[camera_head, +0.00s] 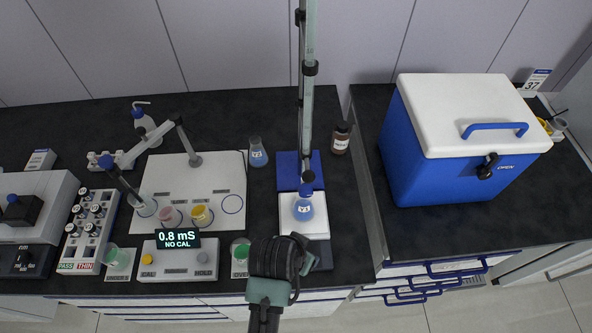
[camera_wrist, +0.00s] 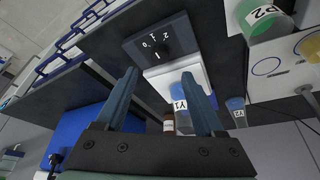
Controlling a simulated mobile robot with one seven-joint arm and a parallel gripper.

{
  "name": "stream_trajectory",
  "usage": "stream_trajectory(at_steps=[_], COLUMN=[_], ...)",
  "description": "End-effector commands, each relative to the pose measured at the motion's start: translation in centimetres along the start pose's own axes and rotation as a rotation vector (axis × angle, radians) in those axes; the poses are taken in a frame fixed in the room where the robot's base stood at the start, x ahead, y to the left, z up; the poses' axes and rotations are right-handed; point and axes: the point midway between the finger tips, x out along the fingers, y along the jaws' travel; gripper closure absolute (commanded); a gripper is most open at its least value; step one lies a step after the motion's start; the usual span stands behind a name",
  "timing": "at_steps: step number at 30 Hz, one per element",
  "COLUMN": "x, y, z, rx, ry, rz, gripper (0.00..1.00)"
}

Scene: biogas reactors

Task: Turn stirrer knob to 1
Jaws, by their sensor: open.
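The stirrer has a white top plate (camera_head: 290,228) and a dark front part (camera_head: 320,258). A flask with blue liquid (camera_head: 304,208) stands on the plate. In the wrist view, the black stirrer knob (camera_wrist: 161,48) sits on the dark front panel (camera_wrist: 182,34), beside the marks 0, 1 and 2. The knob's exact setting is too small to tell. My gripper is open and empty in the wrist view (camera_wrist: 160,76), its fingers spread either side of the knob's line and apart from it. In the head view my gripper (camera_head: 280,262) hides part of the stirrer's front, and the knob is hidden.
A burette stand (camera_head: 288,172) rises behind the flask. A conductivity meter (camera_head: 178,262) reading 0.8 mS and a green-topped jar (camera_head: 240,250) are to the left. A blue cooler (camera_head: 450,150) stands on the right bench. A brown bottle (camera_head: 341,138) is behind the stirrer.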

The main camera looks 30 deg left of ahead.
Motion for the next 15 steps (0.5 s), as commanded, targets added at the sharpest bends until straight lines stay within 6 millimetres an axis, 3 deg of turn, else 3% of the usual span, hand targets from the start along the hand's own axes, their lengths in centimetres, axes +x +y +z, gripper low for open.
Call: stream_trajectory(at_steps=[7, 15], x=[-3.8, -5.4], y=[0.0, 0.0], z=[0.0, 0.1], rx=[-0.001, -0.001], ry=[0.002, -0.001], rz=[0.0, 0.0], gripper=[0.3, 0.3])
